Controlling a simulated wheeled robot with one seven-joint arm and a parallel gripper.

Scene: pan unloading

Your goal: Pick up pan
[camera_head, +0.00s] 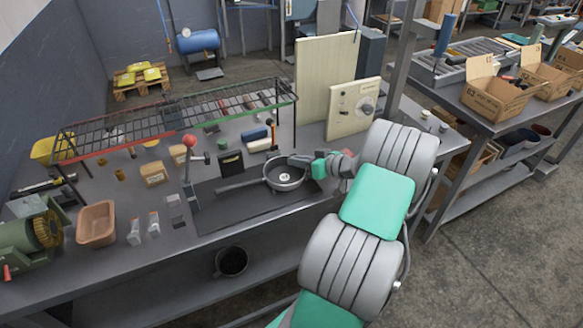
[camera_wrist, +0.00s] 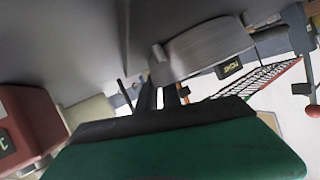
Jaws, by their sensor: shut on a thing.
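The pan (camera_head: 271,184) is round and dark grey, over the dark plate on the workbench. Its long handle points left, and a small pale object (camera_head: 285,177) shows inside it. I cannot tell whether its base touches the plate. My gripper (camera_head: 296,161) reaches in from the right and is shut on the pan's rim at its back right side. In the wrist view, the pan's curved grey wall (camera_wrist: 205,50) is close to the dark fingers (camera_wrist: 172,97). The exact contact is partly hidden by the gripper.
A wire rack (camera_head: 180,115) stands behind the pan on the bench. A red-knobbed lever (camera_head: 189,142) is left of it, near the handle. A control panel box (camera_head: 352,108) stands behind my gripper. A brown bin (camera_head: 96,223) sits at the bench's left.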

